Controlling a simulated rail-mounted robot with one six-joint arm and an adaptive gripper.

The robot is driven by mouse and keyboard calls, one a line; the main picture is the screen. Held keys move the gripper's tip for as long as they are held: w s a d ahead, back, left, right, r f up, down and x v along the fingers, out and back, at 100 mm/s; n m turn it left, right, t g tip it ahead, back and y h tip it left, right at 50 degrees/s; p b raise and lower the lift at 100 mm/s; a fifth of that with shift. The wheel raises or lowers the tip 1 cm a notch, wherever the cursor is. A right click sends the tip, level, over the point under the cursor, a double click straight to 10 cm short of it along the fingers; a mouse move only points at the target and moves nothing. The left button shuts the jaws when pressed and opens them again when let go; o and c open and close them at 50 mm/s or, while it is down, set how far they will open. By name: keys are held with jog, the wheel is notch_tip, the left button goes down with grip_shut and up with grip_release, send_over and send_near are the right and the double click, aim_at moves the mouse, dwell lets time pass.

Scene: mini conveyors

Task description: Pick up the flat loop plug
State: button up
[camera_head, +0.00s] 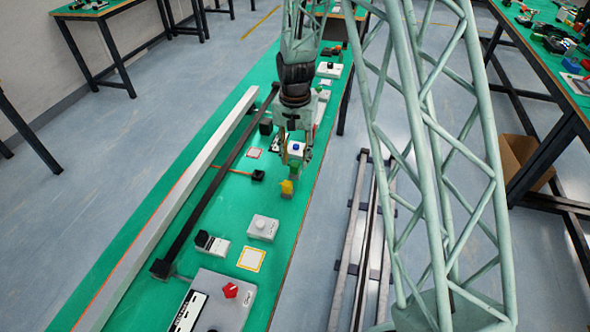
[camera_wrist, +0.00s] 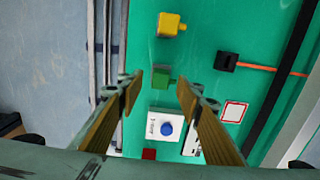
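My gripper (camera_wrist: 159,88) is open and empty, pointing down over the green bench; in the head view it (camera_head: 294,150) hangs above the bench's right side. A small green block-like piece (camera_wrist: 161,76) lies between and beyond the fingertips in the wrist view, apart from both. A yellow piece (camera_wrist: 168,25) with a small stub lies farther off; it also shows in the head view (camera_head: 286,188). A black block (camera_wrist: 227,62) with an orange cable lies to the right. I cannot tell which of these is the flat loop plug.
A white box with a blue button (camera_wrist: 165,124) and a red block (camera_wrist: 149,154) are near the fingers. A red-framed card (camera_wrist: 234,111) lies flat. A dark bar (camera_head: 215,185) and a pale rail (camera_head: 180,190) run along the bench. A grey panel (camera_head: 220,300) is at the front.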

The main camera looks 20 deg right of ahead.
aim_at(295, 164)
jog(key=shift+f+b, duration=0.4)
jog(key=shift+f, duration=1.4)
jog(key=shift+c, duration=0.5)
jog(key=c, duration=0.8)
